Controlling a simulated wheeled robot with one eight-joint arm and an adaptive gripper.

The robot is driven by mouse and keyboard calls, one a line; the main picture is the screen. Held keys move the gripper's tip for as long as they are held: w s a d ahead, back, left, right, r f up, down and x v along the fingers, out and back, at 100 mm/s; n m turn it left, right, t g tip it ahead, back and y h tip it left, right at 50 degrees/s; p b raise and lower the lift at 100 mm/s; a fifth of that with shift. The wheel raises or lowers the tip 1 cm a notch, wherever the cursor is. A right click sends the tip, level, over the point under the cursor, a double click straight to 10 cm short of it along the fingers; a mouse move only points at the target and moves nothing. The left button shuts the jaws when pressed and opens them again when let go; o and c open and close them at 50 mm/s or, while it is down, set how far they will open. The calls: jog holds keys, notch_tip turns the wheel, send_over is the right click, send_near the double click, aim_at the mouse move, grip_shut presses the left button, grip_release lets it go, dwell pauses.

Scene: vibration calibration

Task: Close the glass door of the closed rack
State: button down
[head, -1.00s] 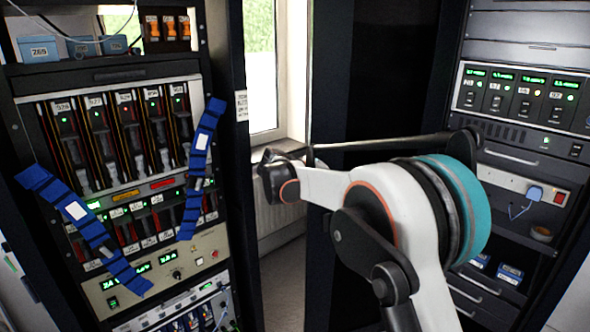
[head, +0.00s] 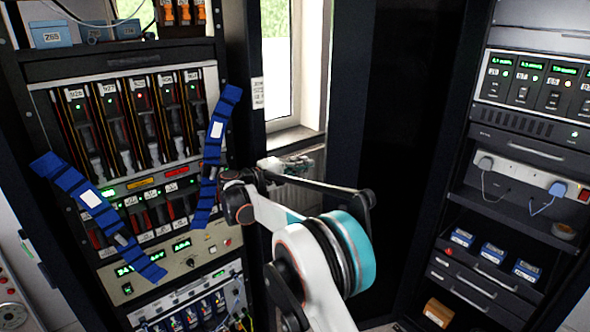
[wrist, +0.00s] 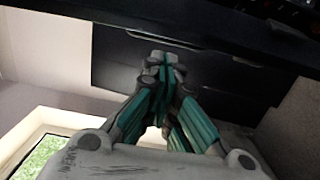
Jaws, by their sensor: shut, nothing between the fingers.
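My gripper (wrist: 163,62) is shut and empty in the wrist view, its teal and grey fingers together. A black panel (wrist: 200,70) lies beyond the fingertips; I cannot tell whether they touch it. In the head view my arm covers most of the gripper. The rack on the right (head: 530,130) shows its front with lit modules and drawers. A tall dark panel (head: 400,140) stands at its left side. I cannot tell whether this panel is the glass door or a rack side, and no clear glass pane shows.
The left rack (head: 120,60) has modules and two blue straps (head: 85,200) across its front. A window (head: 280,70) and a radiator (head: 290,205) lie between the racks. A power strip (head: 530,175) and several blue boxes (head: 493,254) sit in the right rack.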

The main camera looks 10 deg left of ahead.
jog(key=shift+b+x, duration=0.35)
jog(key=shift+x, duration=1.9)
